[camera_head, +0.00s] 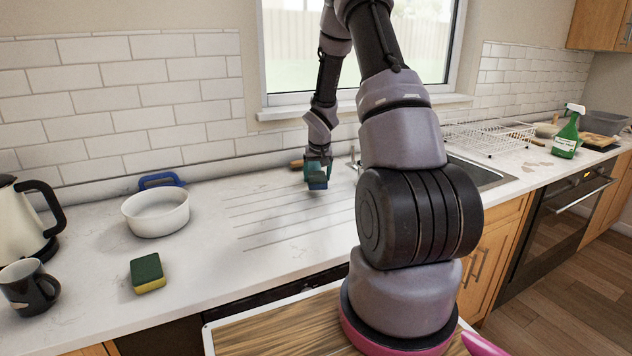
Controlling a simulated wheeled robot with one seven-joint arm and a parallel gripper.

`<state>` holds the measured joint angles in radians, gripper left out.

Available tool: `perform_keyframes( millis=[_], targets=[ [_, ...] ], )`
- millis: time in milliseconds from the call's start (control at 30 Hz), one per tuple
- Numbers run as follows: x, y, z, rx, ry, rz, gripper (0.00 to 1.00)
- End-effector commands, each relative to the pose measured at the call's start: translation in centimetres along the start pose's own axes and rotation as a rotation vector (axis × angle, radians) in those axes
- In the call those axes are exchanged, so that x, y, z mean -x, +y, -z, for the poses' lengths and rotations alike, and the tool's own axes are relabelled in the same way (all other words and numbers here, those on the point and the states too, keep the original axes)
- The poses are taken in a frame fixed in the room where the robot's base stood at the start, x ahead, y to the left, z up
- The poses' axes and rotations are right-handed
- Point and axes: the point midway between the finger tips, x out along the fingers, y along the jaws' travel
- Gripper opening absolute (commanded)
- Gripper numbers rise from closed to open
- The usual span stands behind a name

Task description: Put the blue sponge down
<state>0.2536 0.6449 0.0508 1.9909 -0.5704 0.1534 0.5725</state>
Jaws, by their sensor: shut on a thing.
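My gripper (318,177) is over the countertop near the sink, at the back, below the window. It is shut on the blue sponge (318,184), which shows as a small dark blue block at the fingertips. The sponge is close above the grooved drainboard part of the worktop (275,222). I cannot tell whether it touches the surface.
A white bowl (156,216), a blue-handled item (161,180) behind it, a green-and-yellow sponge (147,273), a dark mug (29,288) and a kettle (24,220) stand left. The sink (480,176), a dish rack (487,138) and a green spray bottle (567,134) are right. The grooved area is mostly clear.

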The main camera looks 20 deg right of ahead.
Motion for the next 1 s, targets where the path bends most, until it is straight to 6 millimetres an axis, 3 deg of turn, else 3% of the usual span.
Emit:
perform_keyframes(
  millis=[100, 233, 567, 900, 933, 967, 1000],
  targets=[
    [-0.9, 0.0, 2.0, -0.002, 0.000, 0.000, 0.61],
    [-1.3, 0.0, 3.0, -0.001, 0.000, 0.000, 0.61],
    [-4.5, -0.1, 1.7, 0.002, -0.002, 0.000, 0.61],
    [-4.7, -0.1, 1.6, 0.001, -0.001, 0.001, 0.61],
    [-4.7, 0.0, 1.6, 0.001, 0.000, 0.000, 0.88],
    [-4.7, 0.0, 1.6, 0.001, 0.000, 0.001, 1.00],
    [-4.7, 0.0, 1.6, 0.001, 0.000, 0.001, 1.00]
  ],
)
